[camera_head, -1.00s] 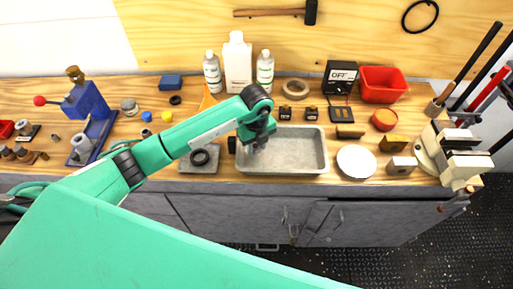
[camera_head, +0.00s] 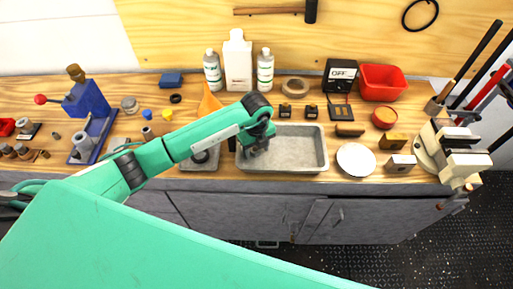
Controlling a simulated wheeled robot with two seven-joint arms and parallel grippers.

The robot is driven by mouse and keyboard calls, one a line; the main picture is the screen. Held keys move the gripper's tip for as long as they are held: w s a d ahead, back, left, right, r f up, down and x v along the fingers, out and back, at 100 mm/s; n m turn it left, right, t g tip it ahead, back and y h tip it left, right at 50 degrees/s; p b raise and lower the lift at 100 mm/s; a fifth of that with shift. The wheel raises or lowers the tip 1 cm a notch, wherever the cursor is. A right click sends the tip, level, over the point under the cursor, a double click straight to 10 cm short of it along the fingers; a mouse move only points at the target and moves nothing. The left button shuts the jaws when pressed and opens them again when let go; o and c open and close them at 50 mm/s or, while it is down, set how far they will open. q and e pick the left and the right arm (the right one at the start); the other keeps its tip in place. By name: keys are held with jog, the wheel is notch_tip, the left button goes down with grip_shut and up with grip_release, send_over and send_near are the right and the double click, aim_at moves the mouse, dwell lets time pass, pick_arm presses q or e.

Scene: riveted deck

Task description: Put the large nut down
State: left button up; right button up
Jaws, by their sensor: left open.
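My left gripper (camera_head: 255,150) is over the left end of a grey metal tray (camera_head: 310,170), pointing down into it. Its jaws are open, though the fingertips are small and dark in this view. I cannot make out a large nut; the wrist and gripper hide part of the tray's left end. The visible floor of the tray to the right is bare. My right gripper is not in view.
A grey plate (camera_head: 203,167) with a dark ring lies left of the tray, partly behind my arm. A white round dish (camera_head: 356,159) stands to the right. Bottles (camera_head: 238,62) stand behind. A vise (camera_head: 455,150) is at the far right.

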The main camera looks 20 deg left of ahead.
aim_at(257, 151)
pick_arm(q)
jog(key=shift+r, duration=0.6)
notch_tip(257, 151, up, 11)
jog(key=b, duration=0.3)
